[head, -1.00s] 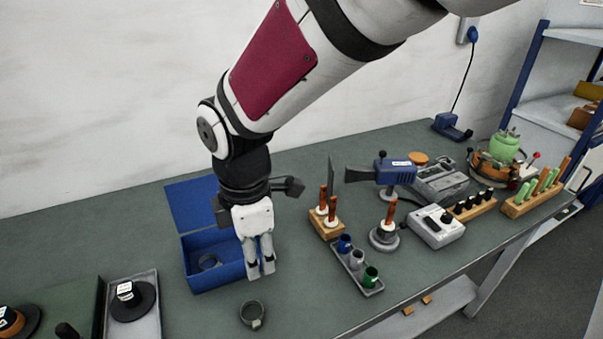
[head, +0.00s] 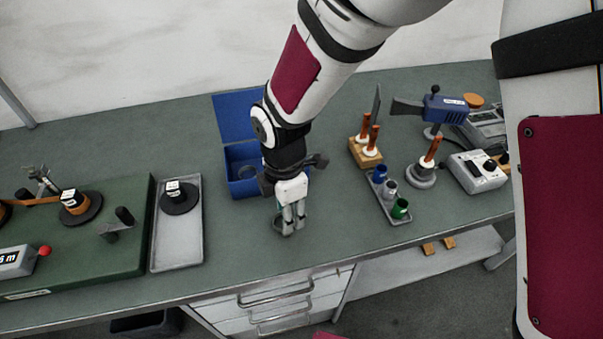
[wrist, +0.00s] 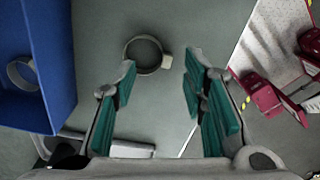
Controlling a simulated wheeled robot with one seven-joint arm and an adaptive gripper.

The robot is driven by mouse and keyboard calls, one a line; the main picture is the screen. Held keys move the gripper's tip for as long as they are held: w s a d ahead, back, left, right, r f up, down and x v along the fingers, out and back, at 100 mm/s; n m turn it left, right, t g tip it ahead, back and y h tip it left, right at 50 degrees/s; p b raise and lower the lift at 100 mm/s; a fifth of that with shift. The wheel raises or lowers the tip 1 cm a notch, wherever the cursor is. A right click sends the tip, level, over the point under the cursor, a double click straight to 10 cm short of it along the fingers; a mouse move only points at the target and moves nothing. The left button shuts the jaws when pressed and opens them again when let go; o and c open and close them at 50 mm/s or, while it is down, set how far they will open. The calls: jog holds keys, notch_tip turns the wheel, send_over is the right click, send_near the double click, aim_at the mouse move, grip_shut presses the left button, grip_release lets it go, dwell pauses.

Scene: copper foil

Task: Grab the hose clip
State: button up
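The hose clip, a dark grey ring with a small pale block on its side, lies flat on the green bench; its band shows in the wrist view (wrist: 127,52) and in the head view (head: 275,223). My gripper (head: 293,230) points down over it, in front of the blue box. In the wrist view my gripper's teal-padded fingers (wrist: 161,66) are wide apart with nothing between the pads. The ring is beyond the fingertips, nearer the left finger, with its block towards the middle of the gap. In the head view the fingers partly hide the ring.
A blue open box (head: 243,188) stands behind my gripper; a similar ring (wrist: 22,73) lies inside it. A grey tray (head: 176,245) is to the left. A rack of coloured cups (head: 389,190) is to the right. The bench's front edge is near.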

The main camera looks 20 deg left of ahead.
jog(key=f, duration=0.5)
jog(key=shift+d+p, duration=0.2)
jog(key=shift+p, duration=0.15)
jog(key=shift+c, duration=0.5)
grip_shut()
